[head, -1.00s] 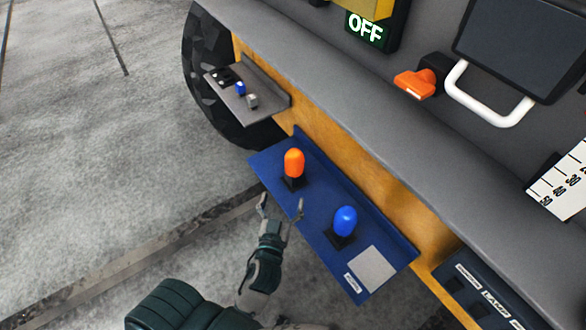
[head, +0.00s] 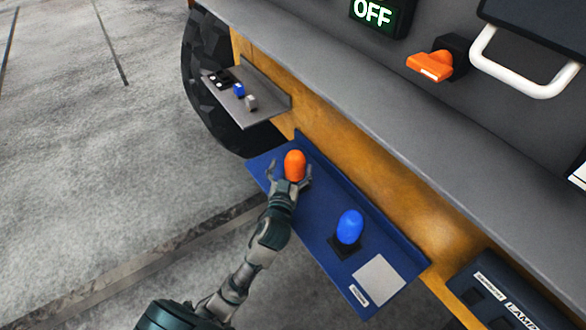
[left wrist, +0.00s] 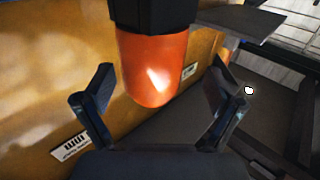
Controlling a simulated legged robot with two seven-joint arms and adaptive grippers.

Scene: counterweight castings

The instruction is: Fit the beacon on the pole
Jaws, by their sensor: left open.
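An orange domed beacon (head: 294,165) stands upright at the left end of the blue shelf (head: 315,228). My left gripper (head: 290,174) is open, with its fingers on either side of the orange beacon. In the left wrist view the orange beacon (left wrist: 153,68) lies between the two spread fingers (left wrist: 158,92), with visible gaps to both. A blue domed beacon (head: 349,226) stands in a dark square base further right on the same shelf. The pole is not recognisable in these frames. My right gripper is not in view.
A grey shelf (head: 252,112) with small blue and grey pieces sits at the upper left near a black wheel. A pale square plate (head: 379,279) lies on the blue shelf's right end. An orange switch handle (head: 430,66) and a white handle (head: 520,88) are above.

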